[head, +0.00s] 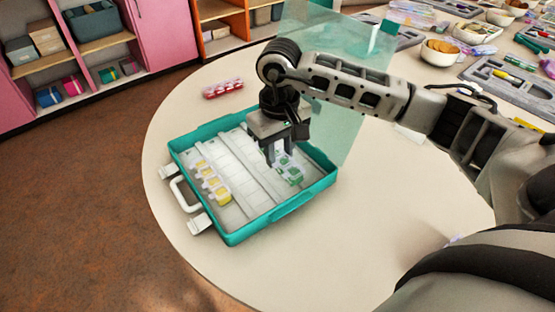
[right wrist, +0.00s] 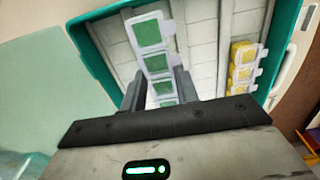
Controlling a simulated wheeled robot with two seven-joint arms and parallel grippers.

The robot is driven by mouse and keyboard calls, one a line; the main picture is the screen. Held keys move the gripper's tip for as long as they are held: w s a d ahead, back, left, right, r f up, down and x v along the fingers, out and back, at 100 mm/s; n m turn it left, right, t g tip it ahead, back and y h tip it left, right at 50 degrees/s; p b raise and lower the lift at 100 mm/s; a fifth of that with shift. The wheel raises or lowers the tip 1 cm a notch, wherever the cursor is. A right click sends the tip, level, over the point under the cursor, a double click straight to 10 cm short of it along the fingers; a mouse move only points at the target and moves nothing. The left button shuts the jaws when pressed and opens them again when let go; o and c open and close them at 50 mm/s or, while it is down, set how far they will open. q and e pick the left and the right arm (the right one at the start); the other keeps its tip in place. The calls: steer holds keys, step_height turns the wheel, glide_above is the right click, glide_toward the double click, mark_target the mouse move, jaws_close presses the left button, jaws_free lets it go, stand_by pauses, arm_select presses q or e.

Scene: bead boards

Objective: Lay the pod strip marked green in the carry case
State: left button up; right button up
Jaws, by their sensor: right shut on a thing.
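The open teal carry case (head: 232,238) lies on the round table with pale lengthwise slots inside. The pod strip with green pods (head: 290,172) is within its walls, in the right part. My right gripper (head: 270,158) points down over the case and is shut on this strip. In the right wrist view the green strip (right wrist: 152,40) runs between the fingers (right wrist: 160,92), which hide part of it. I cannot tell whether it rests fully on the case floor. A strip with yellow pods (head: 212,183) lies in the left part of the case. My left gripper is not in view.
The clear teal lid (head: 340,130) stands up behind my right arm. A red pod strip (head: 222,89) lies on the table behind the case. Bowls (head: 440,52) and grey trays (head: 510,82) fill the far right. The table front is clear.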

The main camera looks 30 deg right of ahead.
mark_target(278, 153)
steer(key=shift+w+f, duration=0.4)
steer(key=shift+f, duration=1.6)
steer(key=shift+f, duration=0.25)
steer(key=o, duration=1)
steer(key=shift+r, duration=0.15)
step_height(278, 153, up, 12)
steer(key=shift+r, duration=0.15)
